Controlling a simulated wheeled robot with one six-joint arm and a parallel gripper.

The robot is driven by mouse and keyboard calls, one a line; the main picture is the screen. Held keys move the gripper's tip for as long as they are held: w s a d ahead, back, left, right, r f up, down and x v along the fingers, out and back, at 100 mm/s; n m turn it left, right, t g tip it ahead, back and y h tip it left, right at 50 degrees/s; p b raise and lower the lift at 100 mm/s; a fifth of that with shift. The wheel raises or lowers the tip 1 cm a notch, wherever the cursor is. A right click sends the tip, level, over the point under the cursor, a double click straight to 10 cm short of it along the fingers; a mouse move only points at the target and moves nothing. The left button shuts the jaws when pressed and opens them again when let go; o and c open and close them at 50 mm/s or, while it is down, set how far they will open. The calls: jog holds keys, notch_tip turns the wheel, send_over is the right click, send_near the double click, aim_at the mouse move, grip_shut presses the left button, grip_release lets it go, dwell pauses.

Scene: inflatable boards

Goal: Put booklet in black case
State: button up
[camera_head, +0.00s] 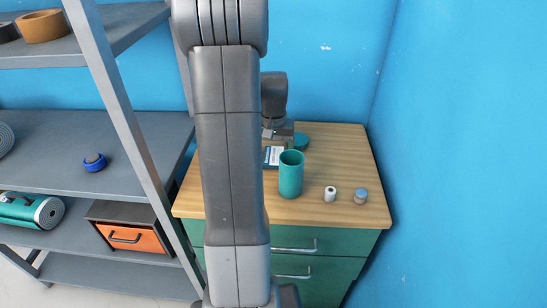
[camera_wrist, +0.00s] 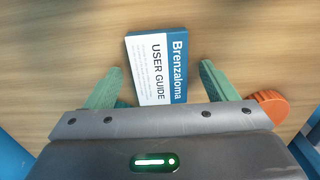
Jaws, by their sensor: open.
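The booklet (camera_wrist: 152,80) is white and blue with "USER GUIDE" on it and lies flat on the wooden top of the drawer cabinet. In the head view the booklet (camera_head: 272,157) is partly hidden by my arm. My gripper (camera_wrist: 160,67) is open above the booklet, its two green fingers on either side of it with gaps. In the head view my gripper is mostly hidden behind my arm. I see no plainly black case; a dark box with an orange front (camera_head: 132,237) stands on the shelf at lower left, and I cannot tell whether it is the case.
A teal cup (camera_head: 290,178), a small white roll (camera_head: 330,194) and a blue-capped jar (camera_head: 360,196) stand on the cabinet top (camera_head: 345,150). An orange-ended object (camera_wrist: 268,106) lies close right of my gripper. The grey shelf rack (camera_head: 125,120) stands left.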

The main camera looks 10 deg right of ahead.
jog(key=c, duration=1.1)
jog(key=shift+c, duration=0.2)
jog(key=shift+r, duration=0.1)
